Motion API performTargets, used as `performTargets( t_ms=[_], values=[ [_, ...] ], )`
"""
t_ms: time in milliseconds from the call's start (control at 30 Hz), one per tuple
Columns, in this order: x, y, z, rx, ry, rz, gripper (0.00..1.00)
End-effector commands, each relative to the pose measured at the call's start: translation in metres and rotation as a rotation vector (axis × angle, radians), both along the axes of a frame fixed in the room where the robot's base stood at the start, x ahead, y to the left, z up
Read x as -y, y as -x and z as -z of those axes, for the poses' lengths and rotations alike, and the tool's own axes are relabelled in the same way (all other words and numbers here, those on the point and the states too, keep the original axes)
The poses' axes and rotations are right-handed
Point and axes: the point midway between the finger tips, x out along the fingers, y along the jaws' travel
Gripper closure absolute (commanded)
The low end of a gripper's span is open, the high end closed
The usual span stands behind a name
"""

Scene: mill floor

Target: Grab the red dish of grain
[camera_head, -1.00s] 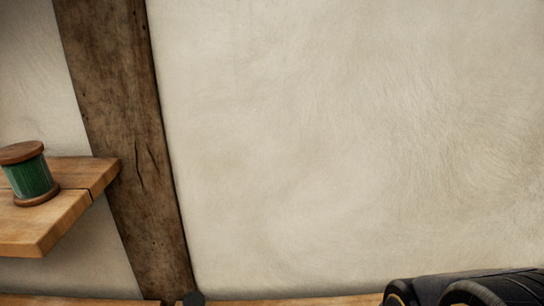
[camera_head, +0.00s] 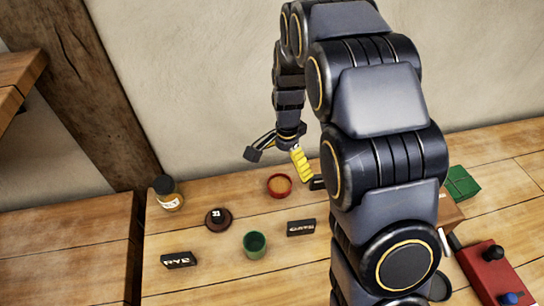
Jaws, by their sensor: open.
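The red dish (camera_head: 279,195) stands upright on the wooden bench, left of my arm in the head view. Yellowish-brown grain (camera_head: 279,184) shows inside it. My gripper (camera_head: 284,169) hangs just behind and above the dish in the picture, with its fingers spread apart and nothing seen between them. One dark fingertip is to the upper left of the dish, the other close to its right side. I cannot tell whether the right finger touches the dish.
A green cup (camera_head: 255,245), a dark brown round object (camera_head: 218,218) and a jar (camera_head: 168,193) stand nearby. Signs read OATS (camera_head: 301,228) and RYE (camera_head: 179,260). A green box (camera_head: 461,183) and red box with knobs (camera_head: 492,272) lie right of my arm, which hides part of the bench.

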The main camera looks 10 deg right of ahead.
Motion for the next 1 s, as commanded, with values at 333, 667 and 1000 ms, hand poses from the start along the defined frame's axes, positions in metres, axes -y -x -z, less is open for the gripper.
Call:
performTargets(
  t_ms=[333, 667, 1000],
  values=[
    [0.007, -0.049, 0.083, 0.029, 0.001, 0.299, 0.0],
    [0.006, -0.051, 0.114, 0.033, 0.0, 0.32, 0.0],
    [0.001, -0.049, 0.156, 0.033, 0.0, 0.319, 0.0]
  ],
)
